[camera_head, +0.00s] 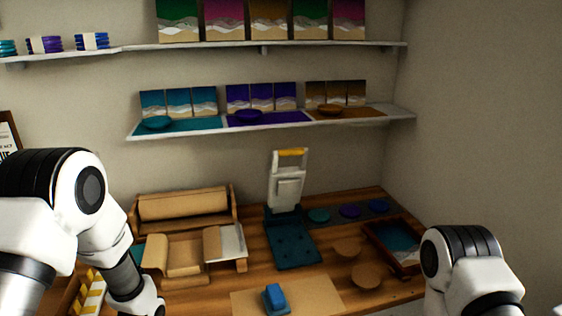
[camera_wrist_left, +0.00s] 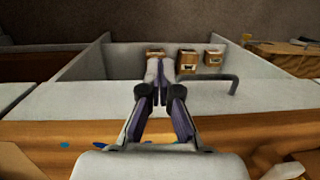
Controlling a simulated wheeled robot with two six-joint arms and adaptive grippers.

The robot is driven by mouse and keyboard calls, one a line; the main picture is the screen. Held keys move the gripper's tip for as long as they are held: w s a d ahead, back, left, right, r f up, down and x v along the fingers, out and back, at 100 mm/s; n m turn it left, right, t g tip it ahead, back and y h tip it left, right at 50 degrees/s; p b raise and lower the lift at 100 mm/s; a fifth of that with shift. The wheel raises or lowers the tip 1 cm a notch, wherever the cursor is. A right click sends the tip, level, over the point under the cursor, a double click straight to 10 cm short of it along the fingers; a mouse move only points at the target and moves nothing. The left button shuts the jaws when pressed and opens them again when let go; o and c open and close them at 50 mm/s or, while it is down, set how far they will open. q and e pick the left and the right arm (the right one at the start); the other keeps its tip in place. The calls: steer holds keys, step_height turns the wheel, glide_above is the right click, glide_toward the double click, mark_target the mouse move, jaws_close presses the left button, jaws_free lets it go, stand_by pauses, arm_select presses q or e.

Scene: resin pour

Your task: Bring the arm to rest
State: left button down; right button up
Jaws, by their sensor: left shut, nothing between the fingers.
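My left gripper (camera_wrist_left: 160,72) is shut and empty in the left wrist view. Its dark fingers meet in front of an open grey drawer or bin (camera_wrist_left: 120,58), and I cannot tell whether they touch anything there. In the head view my left arm comes in from the left and bends down past the lower edge, so its gripper is out of that picture. My right arm shows at the lower right, and its gripper is not in view.
Small labelled boxes (camera_wrist_left: 187,61) stand inside the grey drawer, beside a dark bar handle (camera_wrist_left: 210,79).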

arm_select(q)
steer(key=s+d+f+m+t+b, duration=0.1)
steer(key=s+f+m+t+b, duration=0.1)
steer(key=s+f, duration=1.2)
steer(key=s+b, duration=0.1)
steer(key=s, duration=0.2)
arm_select(e)
step_height(320, 180, down, 4)
steer(key=shift+f, duration=0.15)
